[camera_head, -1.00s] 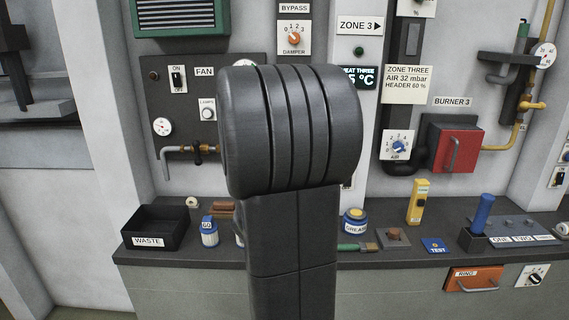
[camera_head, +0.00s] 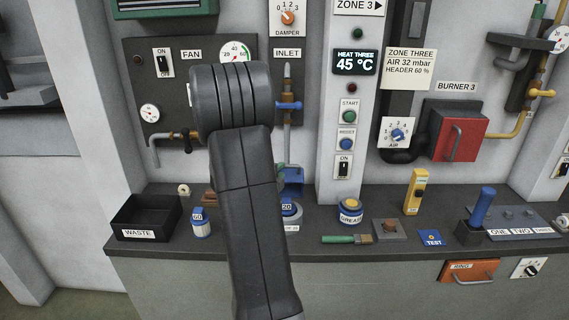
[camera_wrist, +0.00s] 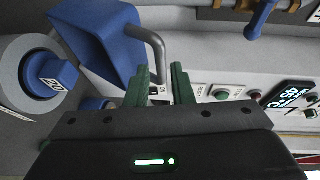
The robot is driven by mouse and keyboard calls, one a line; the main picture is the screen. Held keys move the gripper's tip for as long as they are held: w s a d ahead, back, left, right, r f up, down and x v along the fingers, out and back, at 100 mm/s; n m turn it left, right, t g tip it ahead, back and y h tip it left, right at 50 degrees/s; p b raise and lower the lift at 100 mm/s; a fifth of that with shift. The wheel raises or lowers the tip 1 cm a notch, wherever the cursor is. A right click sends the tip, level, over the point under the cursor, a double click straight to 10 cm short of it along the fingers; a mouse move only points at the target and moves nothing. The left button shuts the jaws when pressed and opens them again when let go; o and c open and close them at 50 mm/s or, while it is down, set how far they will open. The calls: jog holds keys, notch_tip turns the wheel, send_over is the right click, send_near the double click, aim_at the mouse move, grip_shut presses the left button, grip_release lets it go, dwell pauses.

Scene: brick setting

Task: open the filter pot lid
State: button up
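A blue box-shaped part (camera_wrist: 95,40) with a bent grey handle (camera_wrist: 152,42) fills the upper left of the wrist view; it appears to be the filter pot with its lid. In the head view a bit of this blue part (camera_head: 293,183) shows just right of my arm, below the inlet pipe. My gripper (camera_wrist: 160,78) has two green fingers standing apart. The lower end of the grey handle reaches the gap between them; I cannot tell whether it touches either finger. In the head view my arm hides most of the gripper and pot.
A blue "20" knob (camera_wrist: 50,82) on a grey round base is left of the gripper. A blue valve handle (camera_head: 289,105) is on the pipe above.

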aim_at(287, 179)
jog(key=shift+p+x, duration=0.5)
jog(key=shift+x, duration=1.9)
grip_shut()
